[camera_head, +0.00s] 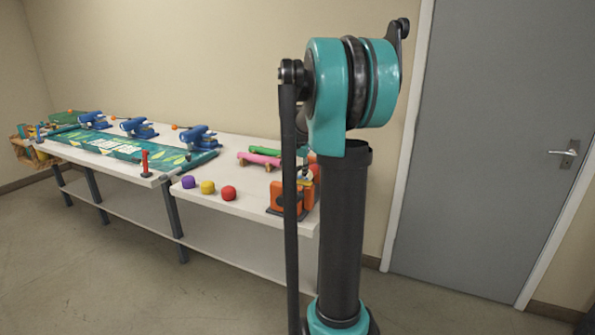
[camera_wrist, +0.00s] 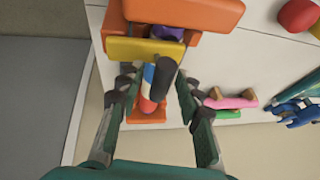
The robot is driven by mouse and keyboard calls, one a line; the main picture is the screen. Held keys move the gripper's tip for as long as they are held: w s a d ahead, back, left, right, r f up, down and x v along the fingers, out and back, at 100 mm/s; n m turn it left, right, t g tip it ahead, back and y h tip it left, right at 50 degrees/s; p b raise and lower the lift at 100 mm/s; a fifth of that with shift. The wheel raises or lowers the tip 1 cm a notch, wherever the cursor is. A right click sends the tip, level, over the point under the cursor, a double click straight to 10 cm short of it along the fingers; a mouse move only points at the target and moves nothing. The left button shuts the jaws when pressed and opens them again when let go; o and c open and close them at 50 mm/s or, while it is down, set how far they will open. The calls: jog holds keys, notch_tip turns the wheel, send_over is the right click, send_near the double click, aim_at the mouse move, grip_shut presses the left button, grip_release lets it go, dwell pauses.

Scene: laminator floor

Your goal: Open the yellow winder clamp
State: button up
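The yellow winder clamp (camera_wrist: 140,50) is a yellow block on an orange winder frame (camera_wrist: 195,12), in the upper middle of the wrist view. A lever with a dark end (camera_wrist: 165,68) and blue, white and orange bands stands out from beside it towards the camera. My gripper (camera_wrist: 156,88) is open, with one finger on each side of the lever. I cannot tell whether either finger touches it. In the head view the orange winder (camera_head: 276,197) stands at the table's right end, and my arm hides part of it and the gripper.
Red (camera_head: 228,193), yellow (camera_head: 207,187) and purple (camera_head: 189,182) balls lie left of the winder. Pink (camera_head: 259,158) and green pieces lie behind. Blue clamps (camera_head: 199,137) and a printed banner (camera_head: 120,147) fill the left table. A grey door (camera_head: 490,150) is at right.

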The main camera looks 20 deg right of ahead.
grip_shut()
jog(key=shift+s+d+r, duration=0.1)
dwell(0.3)
jog(key=t+y, duration=0.1)
jog(key=s+d+r+t+y, duration=0.1)
jog(key=shift+s+d+r+m+t, duration=0.1)
jog(key=shift+d+m+t, duration=0.1)
jog(key=shift+m+t, duration=0.15)
jog(key=shift+s+d+r+m+t+y, duration=0.15)
jog(key=shift+s+d+m+t+y, duration=0.15)
jog(key=shift+t+y, duration=0.35)
jog(key=shift+s+d+r+m+t+y, duration=0.15)
jog(key=shift+s+d+t+y, duration=0.25)
jog(key=shift+t+y, duration=0.2)
jog(key=shift+s+d+f+m+t+y, duration=0.15)
jog(key=shift+s+d+m+t+y, duration=0.5)
jog(key=shift+t, duration=0.5)
jog(key=shift+s+d+f+m+t+y, duration=0.2)
jog(key=shift+s+d+t+y, duration=0.25)
jog(key=shift+t+y, duration=0.6)
jog(key=shift+s+d+f+m+t+y, duration=0.1)
jog(key=shift+s+d+m+t+y, duration=0.45)
jog(key=shift+t, duration=0.75)
jog(key=shift+s, duration=0.1)
